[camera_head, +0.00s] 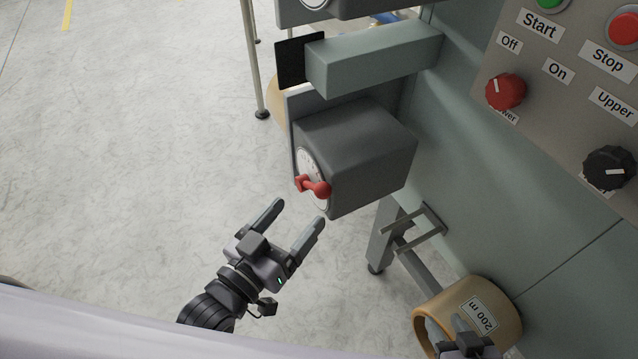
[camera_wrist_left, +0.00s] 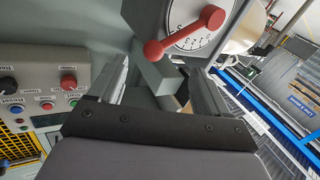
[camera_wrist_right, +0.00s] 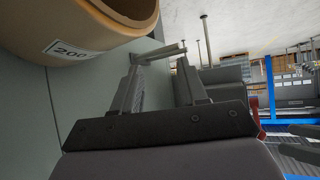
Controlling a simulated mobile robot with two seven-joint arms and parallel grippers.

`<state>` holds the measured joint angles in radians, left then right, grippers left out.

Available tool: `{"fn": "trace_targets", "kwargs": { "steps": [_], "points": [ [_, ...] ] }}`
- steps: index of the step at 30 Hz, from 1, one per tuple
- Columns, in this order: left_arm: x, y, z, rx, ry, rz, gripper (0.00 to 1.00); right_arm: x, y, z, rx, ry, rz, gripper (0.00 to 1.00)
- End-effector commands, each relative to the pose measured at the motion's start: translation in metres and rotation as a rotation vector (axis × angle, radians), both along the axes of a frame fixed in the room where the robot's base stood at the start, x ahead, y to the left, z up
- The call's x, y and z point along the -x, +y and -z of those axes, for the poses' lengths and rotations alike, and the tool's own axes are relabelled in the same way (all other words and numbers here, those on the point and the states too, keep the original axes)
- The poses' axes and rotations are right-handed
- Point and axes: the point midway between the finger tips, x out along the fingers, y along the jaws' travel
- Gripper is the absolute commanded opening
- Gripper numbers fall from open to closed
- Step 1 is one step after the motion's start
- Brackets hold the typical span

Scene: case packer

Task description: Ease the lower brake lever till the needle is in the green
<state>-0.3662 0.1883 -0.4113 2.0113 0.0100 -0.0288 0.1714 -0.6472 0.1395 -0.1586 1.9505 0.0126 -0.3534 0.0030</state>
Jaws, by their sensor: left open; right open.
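The lower brake lever (camera_head: 314,188) is a red bar with rounded ends on the white numbered dial of a grey box (camera_head: 362,150). In the left wrist view the lever (camera_wrist_left: 185,33) slants across the dial (camera_wrist_left: 195,40), just beyond the fingers. My left gripper (camera_head: 299,213) is open and empty, a short way in front of the lever and below it in the head view, not touching it. My right gripper (camera_wrist_right: 158,62) is open and empty near a tan roll. I see no needle or green band clearly in any view.
The tan roll (camera_head: 494,291) marked 200 m sits at the lower right. A grey-green beam (camera_head: 372,58) juts out above the brake box. A control panel (camera_head: 555,80) with knobs and buttons is at the upper right. Open floor (camera_head: 130,150) lies to the left.

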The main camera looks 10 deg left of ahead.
Motion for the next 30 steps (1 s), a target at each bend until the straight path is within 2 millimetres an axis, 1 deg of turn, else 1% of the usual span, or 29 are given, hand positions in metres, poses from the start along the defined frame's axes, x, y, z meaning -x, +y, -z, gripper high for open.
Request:
{"fn": "trace_targets", "kwargs": {
  "steps": [6,12,18,26,27,29,30],
  "points": [
    [-0.027,-0.013,-0.001,0.001,-0.002,0.000,0.77,0.003,0.000,0.002,0.000,0.007,0.000,0.43],
    [-0.048,-0.023,0.000,0.000,-0.001,-0.001,0.77,0.003,0.000,0.002,-0.001,0.007,-0.001,0.43],
    [-0.057,-0.027,0.000,0.000,0.001,-0.001,0.77,0.003,0.000,0.002,-0.001,0.007,-0.001,0.43],
    [-0.058,-0.028,0.000,-0.001,0.002,-0.001,0.77,0.002,0.000,0.002,0.000,0.006,0.000,0.43],
    [-0.058,-0.028,0.000,-0.001,0.002,-0.001,0.64,0.002,0.000,0.002,0.000,0.006,0.000,0.43],
    [-0.057,-0.028,0.000,-0.001,0.002,-0.001,0.45,0.002,0.000,0.002,0.000,0.005,0.000,0.43],
    [-0.057,-0.028,0.000,-0.001,0.002,-0.001,0.32,0.002,0.000,0.002,0.000,0.005,0.000,0.43]
  ]
}}
